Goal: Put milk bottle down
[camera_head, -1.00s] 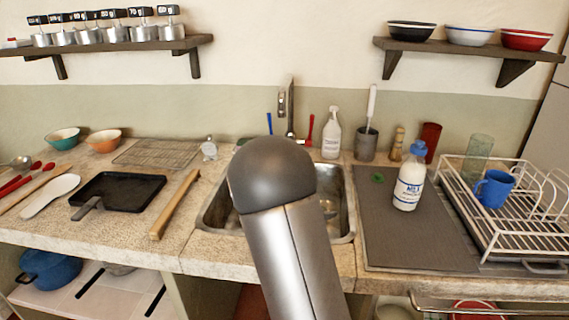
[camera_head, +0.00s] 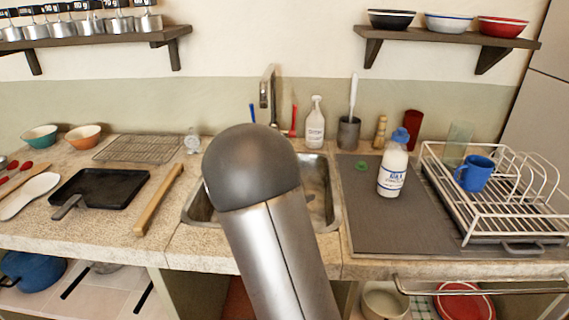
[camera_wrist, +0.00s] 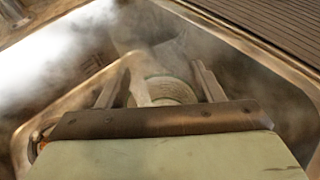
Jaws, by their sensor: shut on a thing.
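The milk bottle (camera_head: 393,170) is white with a blue cap and a label. It stands upright on the dark ribbed mat (camera_head: 400,227) right of the sink, apart from my arm. My gripper (camera_wrist: 160,82) is hidden behind my arm in the head view. In the wrist view it is low over or in the metal sink (camera_head: 333,215), shut on a pale round thing (camera_wrist: 172,90) with a greenish rim between its fingers. Most of that thing is hidden, so I cannot tell what it is.
The white dish rack (camera_head: 480,218) with a blue mug (camera_head: 474,174) stands right of the mat. A spray bottle (camera_head: 315,125), a grey brush holder (camera_head: 348,134) and a red cup (camera_head: 412,132) stand behind. The front of the mat is clear.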

